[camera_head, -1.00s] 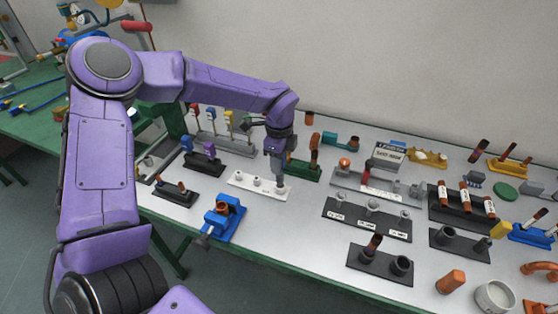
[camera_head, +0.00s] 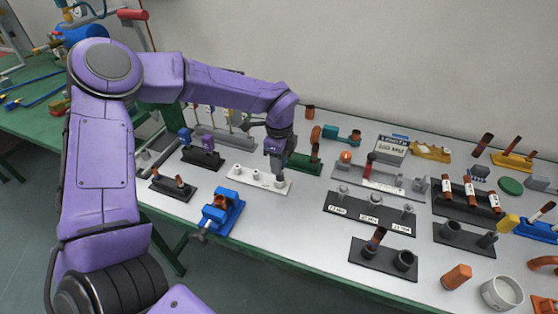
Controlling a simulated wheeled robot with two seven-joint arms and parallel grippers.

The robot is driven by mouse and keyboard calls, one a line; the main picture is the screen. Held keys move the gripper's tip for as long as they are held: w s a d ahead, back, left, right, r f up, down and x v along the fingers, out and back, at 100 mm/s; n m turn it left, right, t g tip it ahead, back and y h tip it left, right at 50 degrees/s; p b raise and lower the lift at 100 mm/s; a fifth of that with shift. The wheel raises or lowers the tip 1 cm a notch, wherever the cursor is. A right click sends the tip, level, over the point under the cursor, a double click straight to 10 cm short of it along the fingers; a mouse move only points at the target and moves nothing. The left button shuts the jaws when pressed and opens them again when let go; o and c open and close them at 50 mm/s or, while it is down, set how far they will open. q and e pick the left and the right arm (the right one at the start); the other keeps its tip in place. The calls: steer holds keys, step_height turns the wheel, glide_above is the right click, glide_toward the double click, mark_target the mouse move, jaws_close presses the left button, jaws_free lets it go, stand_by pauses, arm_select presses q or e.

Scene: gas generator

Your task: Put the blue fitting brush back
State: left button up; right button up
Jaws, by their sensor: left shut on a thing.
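My left gripper (camera_head: 277,166) reaches down over the right end of a white holder (camera_head: 240,177) with several round sockets. It is shut on a slim thing, taken to be the blue fitting brush, which the fingers almost wholly hide. No blue shows on it, and I cannot tell whether its lower end is inside the right socket or just above it. My right gripper is not in view.
A blue clamp-like fixture (camera_head: 221,212) stands in front of the white holder. A dark stand (camera_head: 202,159) with blue and purple pieces is to its left. A green block (camera_head: 303,162) stands close behind the gripper. Black racks (camera_head: 370,213) crowd the right.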

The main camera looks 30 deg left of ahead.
arm_select(q)
steer(key=shift+f+b, duration=0.85)
steer(key=shift+f, duration=0.2)
steer(key=o, duration=1)
steer(key=shift+c, duration=0.2)
step_height(320, 180, up, 11)
steer(key=shift+f+b, duration=0.15)
steer(key=shift+b, duration=0.5)
